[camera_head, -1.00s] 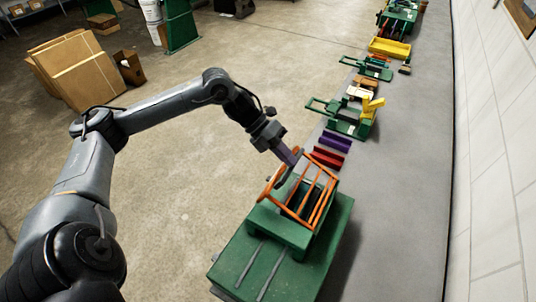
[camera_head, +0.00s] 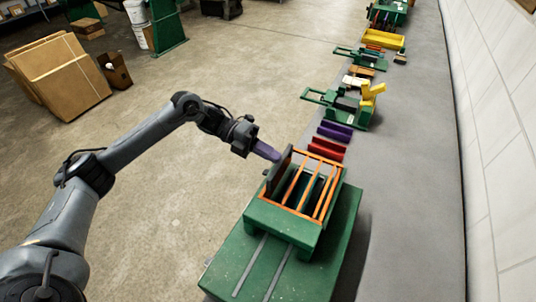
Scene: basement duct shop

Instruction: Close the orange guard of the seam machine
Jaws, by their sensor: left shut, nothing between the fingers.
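The seam machine (camera_head: 290,228) is a green box-like unit on a green base in the lower middle. Its orange guard (camera_head: 305,187), a frame with several bars, lies roughly flat over the opening in the machine's top. Dark parts show between its bars. A dark upright plate (camera_head: 279,172) with an orange edge stands along its left side. My left gripper (camera_head: 275,157) is shut and empty, its purple fingers just left of the plate's upper end. I cannot tell whether the fingertips touch it. My right gripper is out of view.
Red bars (camera_head: 327,149) and a purple bar (camera_head: 335,131) lie just beyond the machine. Green tools (camera_head: 340,104) and a yellow tray (camera_head: 386,46) stand farther along the grey bench (camera_head: 410,180). A white wall runs along the right.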

